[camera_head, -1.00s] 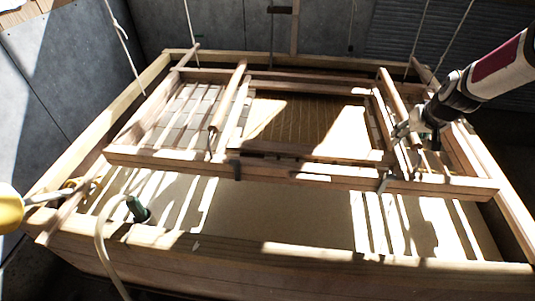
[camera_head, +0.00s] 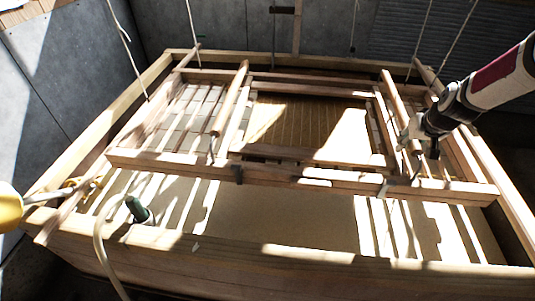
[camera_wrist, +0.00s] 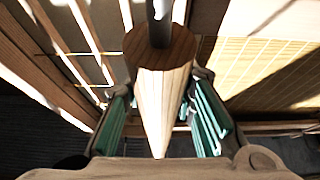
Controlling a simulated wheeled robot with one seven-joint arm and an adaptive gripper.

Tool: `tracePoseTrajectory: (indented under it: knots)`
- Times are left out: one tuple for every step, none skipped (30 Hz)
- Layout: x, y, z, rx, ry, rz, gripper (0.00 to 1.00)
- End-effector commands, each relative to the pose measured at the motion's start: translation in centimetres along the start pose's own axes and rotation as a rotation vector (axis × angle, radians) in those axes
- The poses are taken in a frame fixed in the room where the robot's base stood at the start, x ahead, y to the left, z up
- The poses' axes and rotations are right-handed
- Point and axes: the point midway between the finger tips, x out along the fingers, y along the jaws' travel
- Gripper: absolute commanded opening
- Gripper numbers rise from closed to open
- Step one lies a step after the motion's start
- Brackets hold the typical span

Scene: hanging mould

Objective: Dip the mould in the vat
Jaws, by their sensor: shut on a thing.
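The mould (camera_head: 455,189) is a wooden frame with a fine-ribbed brown screen (camera_head: 290,122), hanging on cords over the vat (camera_head: 180,249). The vat is a wide wooden box with a pale, flat surface inside. My gripper (camera_head: 412,138) is at the mould's right side. In the wrist view my gripper (camera_wrist: 158,118) is shut, green pads on both sides of a round wooden bar (camera_wrist: 160,70) of the mould; the bar also shows in the head view (camera_head: 394,95). Whether the mould's underside touches the pale surface cannot be told.
Cords (camera_head: 128,40) hang at both sides of the mould. A green-topped object (camera_head: 137,208) and a pale hose (camera_head: 102,250) are at the vat's front left. A yellow rounded thing (camera_head: 9,207) is at the left edge. Grey walls (camera_head: 210,30) stand behind.

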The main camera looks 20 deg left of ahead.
Motion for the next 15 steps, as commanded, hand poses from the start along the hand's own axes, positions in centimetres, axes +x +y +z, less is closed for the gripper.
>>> tracePoseTrajectory:
  knots:
    - [1.1,0.0,0.9,0.005,-0.008,-0.003,0.0]
    - [1.6,0.1,1.1,0.005,-0.005,-0.003,0.0]
    - [2.1,0.1,1.4,0.005,-0.001,-0.002,0.0]
    - [2.5,0.1,1.6,0.005,0.002,-0.002,0.0]
    - [2.9,0.1,1.8,0.006,0.005,-0.002,0.0]
    - [3.4,0.1,2.0,0.006,0.01,-0.002,0.0]
    - [3.8,0.1,2.2,0.006,0.012,-0.002,0.0]
    - [4.2,0.1,2.4,0.006,0.016,-0.002,0.0]
    - [4.7,0.0,2.7,0.006,0.019,-0.003,0.0]
    - [5.1,0.0,2.9,0.006,0.023,-0.003,0.0]
    - [5.5,0.0,3.1,0.006,0.025,-0.003,0.0]
    - [6.0,0.0,3.4,0.007,0.03,-0.003,0.0]
    - [6.4,0.0,3.6,0.007,0.032,-0.003,0.0]
    - [6.8,0.0,3.8,0.007,0.036,-0.003,0.0]
    - [7.2,0.0,4.0,0.007,0.039,-0.003,0.0]
